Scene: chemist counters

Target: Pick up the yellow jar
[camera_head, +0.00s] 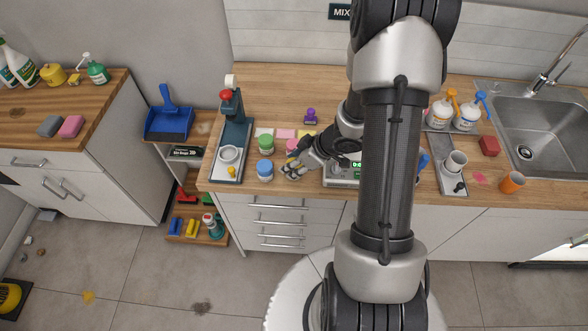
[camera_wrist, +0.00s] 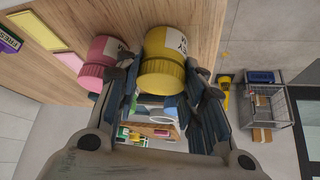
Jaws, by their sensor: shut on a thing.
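The yellow jar (camera_wrist: 162,76) lies between my gripper's fingers in the wrist view, its ribbed yellow lid towards the camera and a white label behind it. My gripper (camera_head: 294,169) is shut on it at the counter's front edge. In the head view the jar is mostly hidden by the fingers, and I cannot tell whether it still touches the counter. The pink jar (camera_wrist: 99,62) stands close beside the left finger in the wrist view; it also shows behind the gripper in the head view (camera_head: 291,145).
A blue-lidded jar (camera_head: 265,170) and a green-lidded jar (camera_head: 266,144) stand left of my gripper. A dark press (camera_head: 233,137) is farther left. A scale (camera_head: 343,172) with a green display is close on the right. Coloured notes (camera_head: 285,133) lie behind.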

